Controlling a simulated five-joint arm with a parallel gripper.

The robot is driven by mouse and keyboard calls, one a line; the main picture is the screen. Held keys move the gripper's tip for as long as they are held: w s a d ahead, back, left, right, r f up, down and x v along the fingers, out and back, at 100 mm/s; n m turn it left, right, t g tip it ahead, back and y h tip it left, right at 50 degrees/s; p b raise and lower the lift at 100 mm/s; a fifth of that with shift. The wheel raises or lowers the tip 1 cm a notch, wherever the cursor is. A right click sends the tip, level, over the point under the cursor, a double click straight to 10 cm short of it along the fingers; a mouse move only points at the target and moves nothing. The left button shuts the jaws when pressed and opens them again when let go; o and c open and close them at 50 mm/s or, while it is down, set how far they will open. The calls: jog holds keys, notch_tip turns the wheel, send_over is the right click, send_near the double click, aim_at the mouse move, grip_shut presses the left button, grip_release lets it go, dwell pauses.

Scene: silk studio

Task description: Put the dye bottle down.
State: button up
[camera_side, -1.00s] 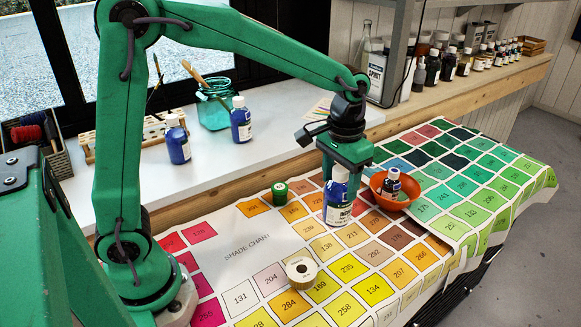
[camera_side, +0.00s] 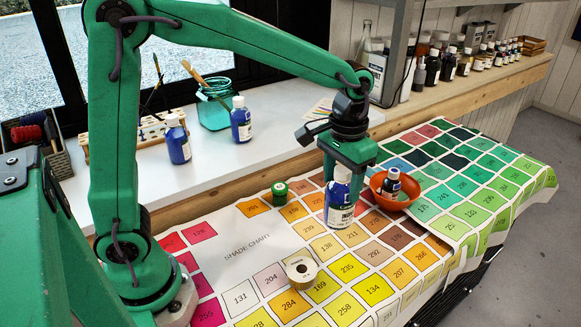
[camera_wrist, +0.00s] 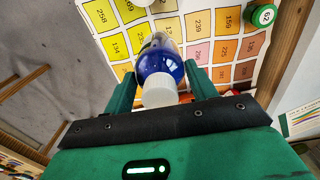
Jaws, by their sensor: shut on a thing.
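The dye bottle (camera_side: 341,203) is dark blue with a white cap and a white label. It is upright over the shade chart (camera_side: 245,243). I cannot tell whether its base touches the chart. My gripper (camera_side: 342,178) is above it in the side view and hides part of its top. In the wrist view the bottle (camera_wrist: 160,67) is between the two green fingers of my gripper (camera_wrist: 161,80), its cap toward the camera. My gripper is shut on it.
An orange bowl (camera_side: 391,203) with a small dark bottle (camera_side: 392,184) stands close right of the held bottle. More blue bottles (camera_side: 241,122) stand on the white sill behind.

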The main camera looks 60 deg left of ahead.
jog(key=w+a, duration=0.1)
jog(key=a, duration=0.8)
jog(key=shift+w+a, duration=0.15)
jog(key=shift+a, duration=0.2)
jog(key=shift+d, duration=0.1)
jog(key=d, duration=0.3)
jog(key=s+d, duration=0.1)
jog(key=d, duration=0.6)
jog(key=shift+s+r, duration=0.2)
jog(key=shift+a, duration=0.1)
jog(key=shift+a+f, duration=0.1)
jog(key=w+a+f, duration=0.6)
jog(key=a+f, duration=0.1)
jog(key=a, duration=0.3)
jog(key=shift+d, duration=0.1)
jog(key=shift+f, duration=1.95)
